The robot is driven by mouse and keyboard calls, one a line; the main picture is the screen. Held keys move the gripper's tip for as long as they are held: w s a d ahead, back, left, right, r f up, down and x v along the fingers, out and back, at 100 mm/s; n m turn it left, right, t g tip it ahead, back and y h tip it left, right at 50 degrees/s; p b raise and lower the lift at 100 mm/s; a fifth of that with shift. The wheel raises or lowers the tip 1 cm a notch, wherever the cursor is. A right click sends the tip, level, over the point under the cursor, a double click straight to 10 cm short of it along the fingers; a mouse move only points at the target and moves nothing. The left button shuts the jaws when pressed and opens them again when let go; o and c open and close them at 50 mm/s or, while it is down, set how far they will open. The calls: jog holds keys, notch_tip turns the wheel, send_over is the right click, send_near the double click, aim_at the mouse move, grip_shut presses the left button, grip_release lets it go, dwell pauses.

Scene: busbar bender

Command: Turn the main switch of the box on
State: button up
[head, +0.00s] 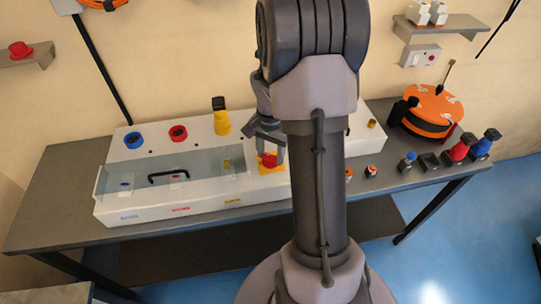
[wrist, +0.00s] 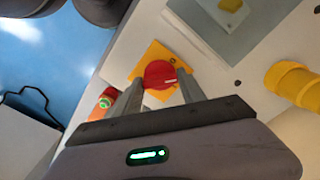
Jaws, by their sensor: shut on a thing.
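The box (head: 130,208) is a long white case on the grey table, with a clear cover on its left part. Its main switch (wrist: 160,75) is a round red knob with a white mark, set on a yellow plate (wrist: 150,54). In the head view the red knob (head: 269,160) shows just left of my arm. My gripper (wrist: 157,84) is at the switch, one finger on either side of the red knob, shut on it. In the head view my gripper (head: 268,138) comes down from above onto the knob. My arm hides part of the box's right side.
Blue (head: 133,140) and red (head: 178,133) sockets and a yellow plug (head: 221,118) are along the box's back. An orange cable reel (head: 433,110) and several plugs stand at the table's right. The front left table strip is clear.

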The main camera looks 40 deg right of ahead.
aim_at(270, 156)
jog(key=m+b, duration=0.2)
jog(key=m, duration=0.3)
jog(key=shift+f, duration=0.1)
jog(key=shift+m+b, duration=0.9)
jog(key=shift+m, duration=1.6)
jog(key=o, duration=1.4)
jog(key=shift+c, duration=0.2)
notch_tip(270, 156, up, 18)
jog(key=p, duration=0.6)
jog(key=shift+f, duration=0.15)
